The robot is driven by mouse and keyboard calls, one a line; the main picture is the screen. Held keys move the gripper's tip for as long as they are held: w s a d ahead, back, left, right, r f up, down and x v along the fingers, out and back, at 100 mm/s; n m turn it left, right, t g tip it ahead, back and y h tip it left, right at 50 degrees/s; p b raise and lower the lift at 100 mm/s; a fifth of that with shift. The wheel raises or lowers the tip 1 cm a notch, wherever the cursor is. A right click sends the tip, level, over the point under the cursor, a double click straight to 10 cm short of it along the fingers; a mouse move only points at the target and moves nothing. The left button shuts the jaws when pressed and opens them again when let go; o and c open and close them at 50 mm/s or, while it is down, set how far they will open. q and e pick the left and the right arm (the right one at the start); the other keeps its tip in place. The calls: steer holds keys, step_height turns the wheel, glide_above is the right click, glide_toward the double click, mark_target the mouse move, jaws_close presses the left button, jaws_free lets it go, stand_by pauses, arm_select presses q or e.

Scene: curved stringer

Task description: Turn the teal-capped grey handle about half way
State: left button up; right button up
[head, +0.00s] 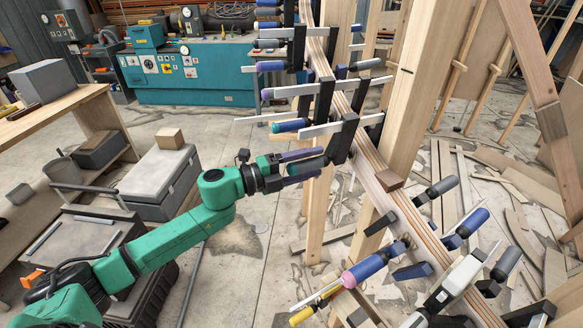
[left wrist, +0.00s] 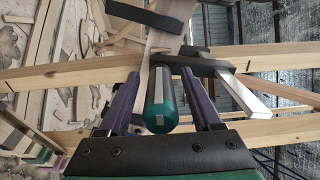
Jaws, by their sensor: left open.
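The teal-capped grey handle (head: 307,167) belongs to a clamp on the curved wooden stringer (head: 343,112). In the left wrist view the handle (left wrist: 162,103) points its teal end at the camera, with pale stripes on its side. My left gripper (head: 302,166) is open, and its purple fingers (left wrist: 163,96) lie on both sides of the handle. Narrow gaps show between fingers and handle. The handle's far end meets the dark clamp bracket (left wrist: 196,64). My right gripper is not in view.
Several other clamps with blue, grey and purple handles (head: 292,125) stick out close above the left gripper. More clamps (head: 365,270) line the stringer below. A wooden post (head: 405,95) stands behind. A workbench (head: 60,105) and grey cases (head: 155,172) are at left.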

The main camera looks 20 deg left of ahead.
arm_select(q)
steer(key=b+v, duration=0.4)
steer(key=v, duration=1)
steer(key=p+v, duration=0.1)
steer(key=v, duration=0.1)
steer(key=shift+s+a, duration=0.2)
steer(key=shift+a, duration=0.05)
steer(key=shift+w, duration=0.15)
